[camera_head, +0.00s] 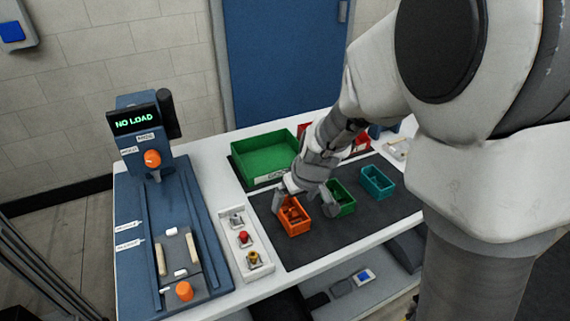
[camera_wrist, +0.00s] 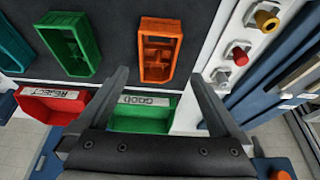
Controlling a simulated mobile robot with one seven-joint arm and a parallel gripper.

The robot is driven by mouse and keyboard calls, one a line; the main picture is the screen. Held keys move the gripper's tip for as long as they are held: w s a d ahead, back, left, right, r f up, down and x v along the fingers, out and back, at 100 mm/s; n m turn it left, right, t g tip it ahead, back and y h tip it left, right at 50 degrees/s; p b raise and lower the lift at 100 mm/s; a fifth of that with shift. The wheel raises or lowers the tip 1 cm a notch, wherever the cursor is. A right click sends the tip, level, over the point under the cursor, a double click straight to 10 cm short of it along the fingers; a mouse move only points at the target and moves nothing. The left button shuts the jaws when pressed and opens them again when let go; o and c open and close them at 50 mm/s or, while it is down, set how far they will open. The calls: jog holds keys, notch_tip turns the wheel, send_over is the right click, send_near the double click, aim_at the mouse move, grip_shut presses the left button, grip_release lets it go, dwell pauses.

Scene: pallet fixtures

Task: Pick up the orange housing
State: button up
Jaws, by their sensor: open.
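The orange housing (camera_head: 293,226), an open box with inner ribs, sits on the dark mat at the left of a row of housings. In the wrist view the orange housing (camera_wrist: 160,52) lies just beyond my fingertips, roughly centred between them. My gripper (camera_head: 304,204) is open and empty, with its fingers toward the back of the orange housing. In the wrist view my gripper's (camera_wrist: 158,76) fingers are wide apart. I cannot tell the exact height gap.
A teal housing (camera_head: 377,182) stands right of the green one. A green GOOD bin (camera_head: 262,180) and a red REJECT bin (camera_wrist: 35,103) stand behind the mat (camera_head: 325,245).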

aim_at(291, 212)
jog(key=shift+b+x, duration=0.65)
jog(key=shift+x, duration=2.55)
jog(key=shift+w+d, duration=0.15)
jog(key=shift+d, duration=0.05)
jog(key=c, duration=1.5)
